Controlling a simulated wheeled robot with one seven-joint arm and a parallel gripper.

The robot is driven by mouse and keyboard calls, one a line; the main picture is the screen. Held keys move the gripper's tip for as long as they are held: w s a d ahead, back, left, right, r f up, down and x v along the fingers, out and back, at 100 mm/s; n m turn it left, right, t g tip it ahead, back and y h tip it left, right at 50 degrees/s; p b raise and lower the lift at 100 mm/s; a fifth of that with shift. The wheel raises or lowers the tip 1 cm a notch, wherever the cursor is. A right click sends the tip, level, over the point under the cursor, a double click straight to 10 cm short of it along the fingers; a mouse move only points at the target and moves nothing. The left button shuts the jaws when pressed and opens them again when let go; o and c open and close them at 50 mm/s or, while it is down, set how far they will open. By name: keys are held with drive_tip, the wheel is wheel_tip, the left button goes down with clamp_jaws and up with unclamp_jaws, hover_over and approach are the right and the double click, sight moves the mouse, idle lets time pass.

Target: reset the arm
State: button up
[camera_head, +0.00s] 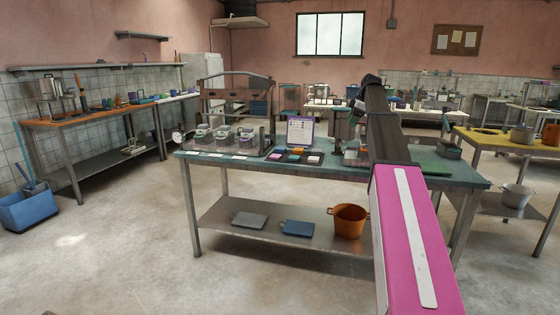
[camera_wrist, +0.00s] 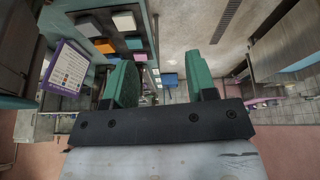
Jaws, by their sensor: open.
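My arm, with a pink link and a black forearm, reaches up from the lower right in the head view, in front of the right part of the green-topped table (camera_head: 228,165). My gripper (camera_wrist: 161,80) shows in the wrist view with its two green fingers spread apart. Nothing is between the fingers. In the head view the fingers cannot be made out clearly near the far end of the arm. Part of the table behind the arm is hidden.
A sign (camera_head: 300,131) stands on the table behind small coloured blocks; the sign also shows in the wrist view (camera_wrist: 67,68). An orange pot (camera_head: 349,220) sits on the lower shelf. A yellow table (camera_head: 478,143) is at right, a blue bucket (camera_head: 28,209) at left. Floor in front is clear.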

drive_tip(key=s+a+f+m+h, duration=0.1)
drive_tip(key=s+a+f+m, duration=0.3)
drive_tip(key=f, duration=0.6)
drive_tip(key=s+a+f+m, duration=0.1)
drive_tip(key=s+a+f, duration=0.1)
drive_tip(key=s+f, duration=0.6)
drive_tip(key=s+a+f+m+h, duration=0.1)
drive_tip(key=s+a+f+m, duration=0.2)
drive_tip(key=f, duration=0.9)
drive_tip(key=s+a+f+m+h, duration=0.1)
drive_tip(key=s+f+m, duration=0.3)
drive_tip(key=s+f, duration=0.5)
drive_tip(key=s+a+f+m+g+h, duration=0.1)
drive_tip(key=s+a+f+m, duration=0.2)
drive_tip(key=s+f, duration=0.7)
drive_tip(key=s+m, duration=0.1)
drive_tip(key=s, duration=0.6)
drive_tip(key=shift+a, duration=0.25)
